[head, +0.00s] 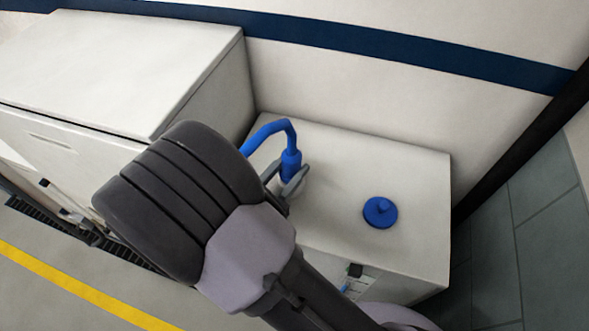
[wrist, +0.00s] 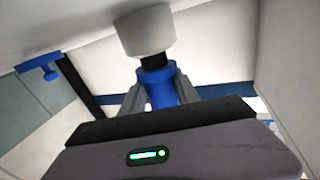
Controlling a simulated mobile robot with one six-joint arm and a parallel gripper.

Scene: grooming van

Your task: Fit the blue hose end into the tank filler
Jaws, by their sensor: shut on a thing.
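The blue hose end (head: 291,163) is between the fingers of my gripper (head: 287,184), over the left part of the white tank's top (head: 345,160). The gripper is shut on it. In the wrist view, which shows the scene upside down, the hose end (wrist: 158,88) has a blue collar and a black tip. The tip points at the pale round tank filler (wrist: 145,30) and lines up closely with it. The black tip still shows between collar and filler; I cannot tell whether it touches or has entered. In the head view my gripper and arm mostly hide the filler.
A blue round cap (head: 380,212) lies on the tank top, right of the hose end. A larger white cabinet (head: 110,75) stands to the left. The van wall with a dark blue stripe (head: 400,57) is close behind. The tank top's right side is otherwise clear.

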